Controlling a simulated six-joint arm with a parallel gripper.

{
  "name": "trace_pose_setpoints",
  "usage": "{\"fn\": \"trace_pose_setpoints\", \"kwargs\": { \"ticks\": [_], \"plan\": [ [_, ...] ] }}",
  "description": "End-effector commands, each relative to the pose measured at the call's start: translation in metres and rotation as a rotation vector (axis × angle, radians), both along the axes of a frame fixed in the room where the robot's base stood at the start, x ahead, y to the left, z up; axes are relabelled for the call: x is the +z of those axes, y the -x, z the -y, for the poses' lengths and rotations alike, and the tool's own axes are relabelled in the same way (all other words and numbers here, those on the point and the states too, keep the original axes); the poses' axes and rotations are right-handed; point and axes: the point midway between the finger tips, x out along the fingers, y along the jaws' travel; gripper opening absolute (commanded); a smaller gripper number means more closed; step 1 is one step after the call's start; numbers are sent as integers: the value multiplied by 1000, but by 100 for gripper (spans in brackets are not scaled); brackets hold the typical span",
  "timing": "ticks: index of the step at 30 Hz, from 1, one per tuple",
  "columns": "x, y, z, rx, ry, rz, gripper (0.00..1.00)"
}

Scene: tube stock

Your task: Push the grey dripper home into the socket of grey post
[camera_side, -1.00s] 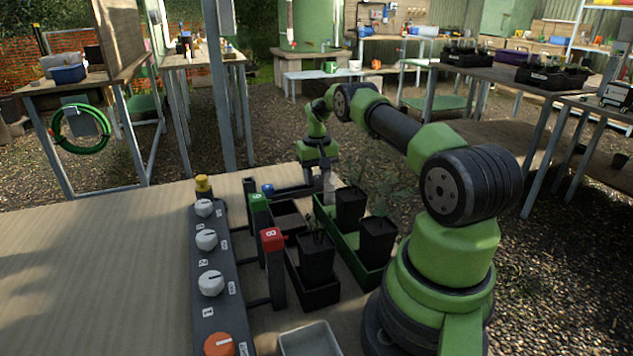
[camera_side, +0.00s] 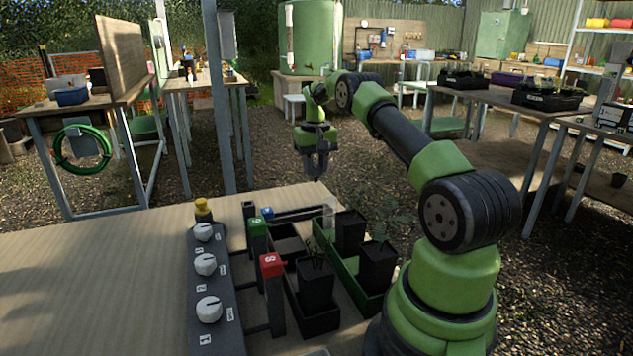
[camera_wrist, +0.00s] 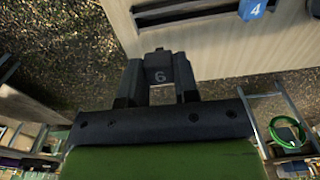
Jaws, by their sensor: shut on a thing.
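My gripper (camera_side: 314,172) is raised above and beyond the far edge of the wooden table. In the wrist view my gripper (camera_wrist: 158,85) is shut on a grey block marked 6 (camera_wrist: 159,72), apparently the grey dripper. It is clear of the posts and the table. A dark grey, bare-topped upright (camera_side: 249,213) stands at the far end of the row of posts and may be the grey post. Its socket cannot be made out.
Posts with red (camera_side: 270,265), green (camera_side: 257,227) and blue (camera_side: 267,212) tops stand beside a grey panel with white knobs (camera_side: 207,285). Dark planters (camera_side: 320,322) and a green planter (camera_side: 368,300) lie right of them. The table's left side is clear.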

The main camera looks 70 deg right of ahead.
Motion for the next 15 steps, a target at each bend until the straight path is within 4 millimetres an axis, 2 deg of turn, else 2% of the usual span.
{"fn": "trace_pose_setpoints", "kwargs": {
  "ticks": [5, 15],
  "plan": [
    [16, -15, -23, -159, 0, 0, 6],
    [43, -48, -104, -755, 1, -2, 6]
  ]
}}
